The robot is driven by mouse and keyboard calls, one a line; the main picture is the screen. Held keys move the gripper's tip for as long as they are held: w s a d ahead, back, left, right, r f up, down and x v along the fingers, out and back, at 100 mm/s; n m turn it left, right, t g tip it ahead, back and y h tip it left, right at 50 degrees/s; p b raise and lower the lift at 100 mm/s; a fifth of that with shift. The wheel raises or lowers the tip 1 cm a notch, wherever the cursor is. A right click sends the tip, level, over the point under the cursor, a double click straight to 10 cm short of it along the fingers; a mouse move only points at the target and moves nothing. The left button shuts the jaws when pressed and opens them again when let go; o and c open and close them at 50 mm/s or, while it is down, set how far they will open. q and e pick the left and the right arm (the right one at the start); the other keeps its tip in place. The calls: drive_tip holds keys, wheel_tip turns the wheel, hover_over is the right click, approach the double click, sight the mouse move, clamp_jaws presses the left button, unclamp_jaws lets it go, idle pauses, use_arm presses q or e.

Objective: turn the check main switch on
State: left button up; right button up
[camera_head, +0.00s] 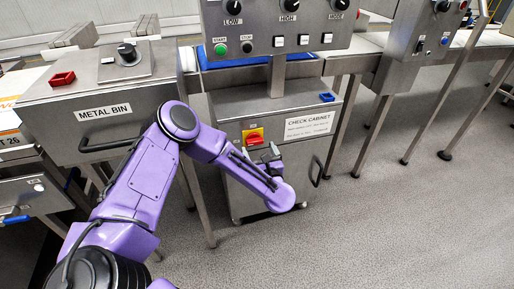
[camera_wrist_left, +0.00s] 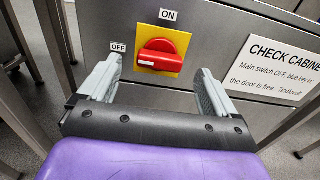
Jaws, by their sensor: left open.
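The check main switch (camera_head: 254,136) is a red rotary knob on a yellow plate, on the front of the check cabinet (camera_head: 240,115). In the left wrist view the knob (camera_wrist_left: 163,52) lies sideways, its white mark at the left, on the side of the OFF label (camera_wrist_left: 119,47). The ON label (camera_wrist_left: 168,15) is above the plate. My left gripper (camera_head: 266,154) is in front of the cabinet, just below the switch. In the left wrist view its fingers (camera_wrist_left: 158,76) are spread, one on each side of the knob, with nothing between them. My right gripper is not in view.
A white CHECK CABINET notice (camera_head: 310,124) is right of the switch. The floor at the right is clear.

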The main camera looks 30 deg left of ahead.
sight(255, 143)
use_arm(q)
drive_tip(key=x, duration=0.3)
drive_tip(key=shift+w+a, duration=0.1)
drive_tip(key=shift+w, duration=0.1)
drive_tip(key=c, duration=1.1)
drive_tip(key=shift+o, duration=0.2)
